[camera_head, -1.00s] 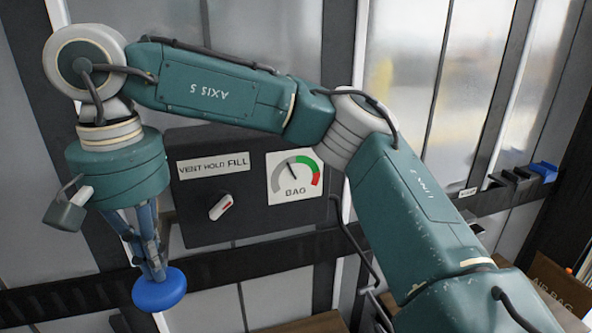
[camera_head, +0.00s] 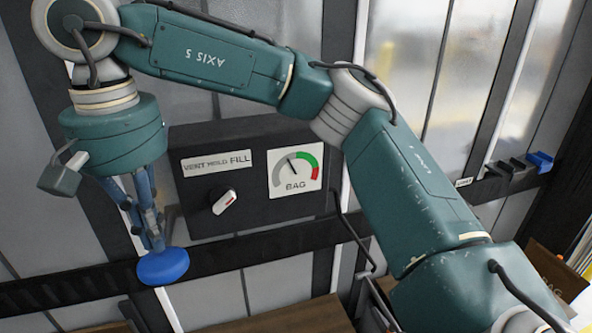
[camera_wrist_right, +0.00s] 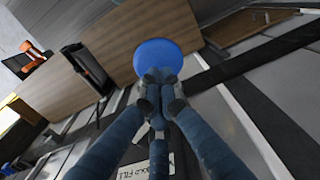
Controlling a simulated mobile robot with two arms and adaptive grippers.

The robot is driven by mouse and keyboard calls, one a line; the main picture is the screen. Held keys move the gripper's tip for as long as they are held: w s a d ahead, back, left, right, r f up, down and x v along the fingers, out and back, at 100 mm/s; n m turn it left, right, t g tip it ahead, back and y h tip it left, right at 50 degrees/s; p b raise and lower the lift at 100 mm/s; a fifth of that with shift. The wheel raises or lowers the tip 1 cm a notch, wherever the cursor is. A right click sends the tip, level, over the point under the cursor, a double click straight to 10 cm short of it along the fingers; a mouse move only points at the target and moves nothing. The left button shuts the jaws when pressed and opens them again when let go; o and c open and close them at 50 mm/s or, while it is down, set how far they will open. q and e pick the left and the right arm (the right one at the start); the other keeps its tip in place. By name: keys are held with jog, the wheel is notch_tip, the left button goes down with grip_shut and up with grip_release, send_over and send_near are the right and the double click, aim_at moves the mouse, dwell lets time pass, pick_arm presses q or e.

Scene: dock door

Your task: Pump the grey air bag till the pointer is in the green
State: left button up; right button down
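The dark control box on the wall (camera_head: 262,208) bears a BAG gauge (camera_head: 295,172). Its pointer leans up and left, in the grey part of the arc, left of the green. The selector knob (camera_head: 224,202), white with a red mark, tilts up-right under the label VENT HOLD FILL (camera_head: 216,163). My right gripper (camera_head: 157,245) points down left of the box, its fingers drawn together on a blue round disc (camera_head: 163,267). The disc also shows beyond the fingertips in the right wrist view (camera_wrist_right: 166,58). I cannot make out the grey air bag. My left gripper is out of view.
A black rail (camera_head: 60,291) runs below the box. Holders with a blue piece (camera_head: 540,161) sit on the rail at right. A brown carton (camera_head: 556,275) stands at lower right. Brown wooden boards (camera_head: 285,316) lie below.

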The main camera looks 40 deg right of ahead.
dwell(0.3)
jog(key=shift+f+b, duration=2.95)
jog(key=shift+f, duration=1)
jog(key=shift+r+p, duration=3.1)
jog(key=shift+r, duration=0.9)
notch_tip(320, 180, up, 5)
jog(key=p, duration=0.5)
